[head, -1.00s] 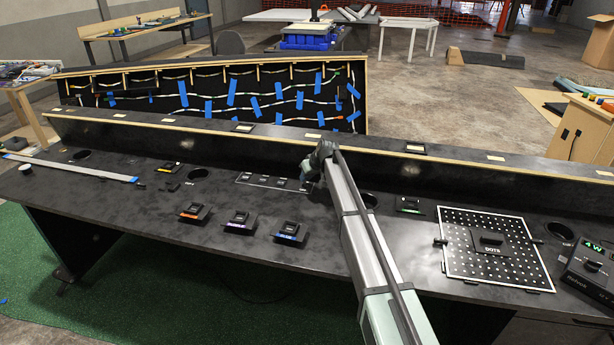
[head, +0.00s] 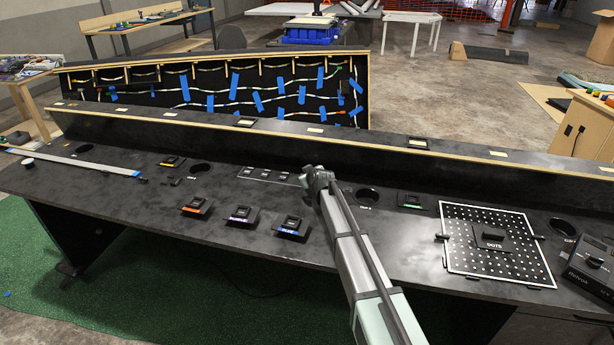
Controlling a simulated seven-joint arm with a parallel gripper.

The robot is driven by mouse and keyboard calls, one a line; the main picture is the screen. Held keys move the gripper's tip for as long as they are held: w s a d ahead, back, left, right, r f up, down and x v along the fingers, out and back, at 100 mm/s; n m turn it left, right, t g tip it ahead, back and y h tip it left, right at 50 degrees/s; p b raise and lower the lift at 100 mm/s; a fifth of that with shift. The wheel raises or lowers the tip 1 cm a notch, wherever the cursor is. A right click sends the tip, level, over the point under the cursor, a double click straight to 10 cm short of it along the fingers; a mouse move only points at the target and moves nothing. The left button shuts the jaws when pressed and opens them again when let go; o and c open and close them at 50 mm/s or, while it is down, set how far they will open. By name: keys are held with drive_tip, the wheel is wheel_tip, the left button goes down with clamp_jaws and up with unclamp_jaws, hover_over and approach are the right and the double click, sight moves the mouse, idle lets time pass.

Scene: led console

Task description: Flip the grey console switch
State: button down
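The black console (head: 140,205) runs across the view. A flat outlined panel (head: 268,175) with several small dark parts lies on it near the middle. I cannot make out which part is the grey switch; it is too small or hidden by my arm. My gripper (head: 311,182) is at the panel's right end, low over the console. Its fingers are too small and dark to tell open from shut, and I cannot tell whether it touches anything.
Orange (head: 196,206), purple (head: 241,216) and blue (head: 291,227) labelled blocks sit in front of the panel. A green-labelled block (head: 411,201) and a dotted board (head: 492,243) lie to the right. A raised ledge (head: 240,145) runs behind.

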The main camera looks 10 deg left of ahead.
idle(0.4)
drive_tip(key=c, duration=1.1)
unclamp_jaws()
drive_tip(key=shift+c, duration=0.2)
drive_tip(key=shift+s, duration=0.1)
drive_tip(key=v, duration=1.3)
drive_tip(key=shift+s+d, duration=0.15)
drive_tip(key=shift+s, duration=0.1)
drive_tip(key=shift+r, duration=0.1)
